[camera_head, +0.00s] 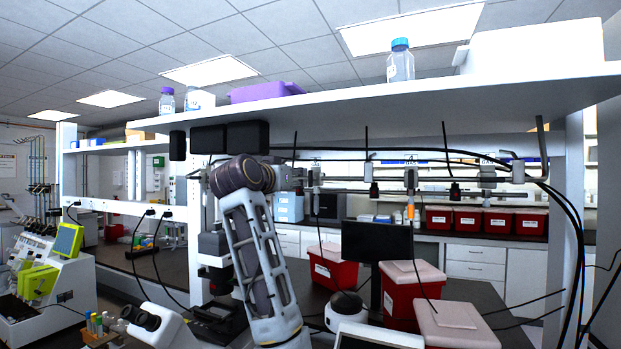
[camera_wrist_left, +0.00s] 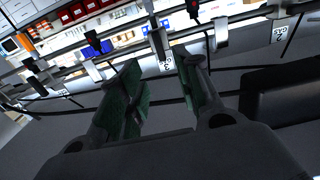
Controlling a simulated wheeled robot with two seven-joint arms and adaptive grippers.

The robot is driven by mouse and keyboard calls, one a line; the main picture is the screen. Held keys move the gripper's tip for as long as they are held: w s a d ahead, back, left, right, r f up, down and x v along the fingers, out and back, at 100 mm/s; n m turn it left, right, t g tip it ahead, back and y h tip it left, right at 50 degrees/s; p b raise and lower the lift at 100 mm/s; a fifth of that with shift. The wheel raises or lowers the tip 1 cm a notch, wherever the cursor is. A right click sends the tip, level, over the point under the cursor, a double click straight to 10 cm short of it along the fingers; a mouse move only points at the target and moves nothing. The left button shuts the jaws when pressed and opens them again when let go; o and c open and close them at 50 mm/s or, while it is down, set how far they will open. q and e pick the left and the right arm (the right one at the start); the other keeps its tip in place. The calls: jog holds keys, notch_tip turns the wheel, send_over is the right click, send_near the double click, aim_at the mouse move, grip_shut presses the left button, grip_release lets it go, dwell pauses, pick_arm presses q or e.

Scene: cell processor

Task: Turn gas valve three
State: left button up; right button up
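A row of gas valves hangs on metal pipes under the shelf. In the head view, one grey valve (camera_head: 315,176) with a small tag above it is just right of my left gripper (camera_head: 290,178). Other valves (camera_head: 411,179) and (camera_head: 487,176) are farther right. In the left wrist view, my left gripper (camera_wrist_left: 160,75) is open and empty, its green-padded fingers apart. A grey valve fitting (camera_wrist_left: 158,42) with a white tag (camera_wrist_left: 166,66) shows beyond and between the fingertips; contact is not visible. The tag's number is too small to read surely. My right gripper is not in view.
The white shelf (camera_head: 400,108) is close above my left gripper, with black boxes (camera_head: 247,137) under its edge. Black cables (camera_head: 570,210) hang at the right. Below are a monitor (camera_head: 377,241), red bins (camera_head: 400,295) and a microscope (camera_head: 160,325).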

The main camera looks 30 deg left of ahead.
aim_at(310, 177)
pick_arm(q)
jog(key=w+p, duration=0.1)
jog(key=w, duration=0.2)
jog(key=w+p, duration=0.1)
jog(key=w, duration=0.6)
jog(key=shift+w+a+r+p, duration=0.1)
jog(key=shift+a+p, duration=0.15)
jog(key=shift+p, duration=0.15)
jog(key=shift+w, duration=0.95)
grip_shut()
